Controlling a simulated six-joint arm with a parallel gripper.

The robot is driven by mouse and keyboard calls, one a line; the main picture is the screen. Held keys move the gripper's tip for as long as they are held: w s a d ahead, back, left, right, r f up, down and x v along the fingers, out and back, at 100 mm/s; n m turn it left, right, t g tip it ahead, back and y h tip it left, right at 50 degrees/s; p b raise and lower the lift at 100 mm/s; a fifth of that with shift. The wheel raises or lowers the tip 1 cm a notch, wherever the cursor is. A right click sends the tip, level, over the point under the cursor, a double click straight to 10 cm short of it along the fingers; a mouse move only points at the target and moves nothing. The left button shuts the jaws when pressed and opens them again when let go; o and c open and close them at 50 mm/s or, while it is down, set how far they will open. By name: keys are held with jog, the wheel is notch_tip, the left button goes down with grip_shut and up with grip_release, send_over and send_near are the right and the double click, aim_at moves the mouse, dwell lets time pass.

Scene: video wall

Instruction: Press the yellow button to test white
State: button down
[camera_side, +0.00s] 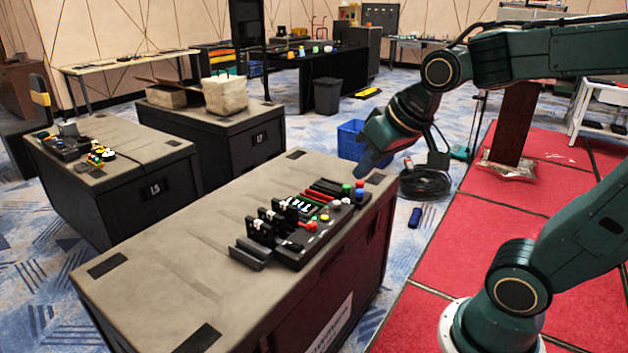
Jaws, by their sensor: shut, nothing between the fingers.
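The control panel (314,240) lies on the top of the front cabinet, near its right edge. A small yellow button (324,217) sits on its face, between a white button (335,204) and a red button (312,226). Green, red and blue knobs stand at the panel's far end.
Black upright modules (270,222) stand along the panel's left side. The grey cabinet top (180,255) is clear to the left. A second cabinet (110,175) with another panel stands behind at left. A blue crate (350,140) and coiled black cable (425,183) lie on the floor beyond.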

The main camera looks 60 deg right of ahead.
jog(key=w+d+f+m, duration=0.25)
jog(key=w+d, duration=0.25)
jog(key=w, duration=0.5)
jog(key=m+t+h, duration=0.2)
jog(key=m+h, duration=0.1)
jog(key=m, duration=0.6)
send_over(326, 219)
notch_tip(326, 219, down, 22)
jog(key=shift+d, duration=0.1)
jog(key=shift+f, duration=0.1)
jog(key=shift+f, duration=4.3)
